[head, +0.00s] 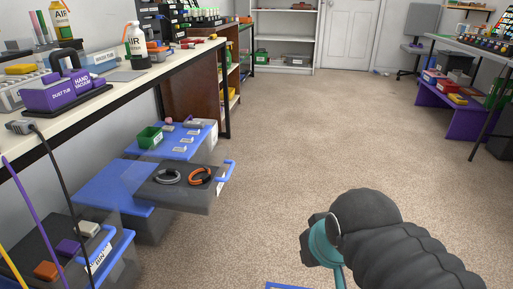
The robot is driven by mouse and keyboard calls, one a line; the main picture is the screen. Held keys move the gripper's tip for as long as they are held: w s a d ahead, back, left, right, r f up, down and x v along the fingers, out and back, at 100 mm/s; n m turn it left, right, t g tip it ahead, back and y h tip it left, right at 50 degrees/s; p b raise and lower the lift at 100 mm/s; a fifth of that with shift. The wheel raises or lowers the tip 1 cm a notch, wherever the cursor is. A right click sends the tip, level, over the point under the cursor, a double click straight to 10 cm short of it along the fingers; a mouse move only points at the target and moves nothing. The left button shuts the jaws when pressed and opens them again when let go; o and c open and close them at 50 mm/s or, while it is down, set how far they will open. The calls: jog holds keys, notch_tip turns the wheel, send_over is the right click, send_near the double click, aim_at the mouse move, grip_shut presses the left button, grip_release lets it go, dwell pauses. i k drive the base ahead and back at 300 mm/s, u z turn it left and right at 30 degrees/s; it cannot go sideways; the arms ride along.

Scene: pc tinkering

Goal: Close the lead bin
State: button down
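Under the long bench at left, a smoky see-through bin (190,200) stands out past the blue bins around it. A grey coil (167,177) and an orange-and-black coil (200,176) show at its top. It has a blue handle (228,170) at its right end and a white label too small to read, so I cannot be sure it is the lead bin. My dark ribbed arm with a teal joint fills the lower right, well apart from the bin. My gripper's fingers do not show.
A bin with a blue rim (124,238) labelled "BIN" is at lower left. A blue-topped bin (196,148) with a green box (150,137) stands behind the coils. Cables hang at left from the bench (165,68). The carpet (310,130) is clear between the bins and the purple shelf (450,105).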

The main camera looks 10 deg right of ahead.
aim_at(181, 196)
jog(key=z, duration=0.1)
jog(key=i, duration=0.85)
jog(key=u, duration=0.65)
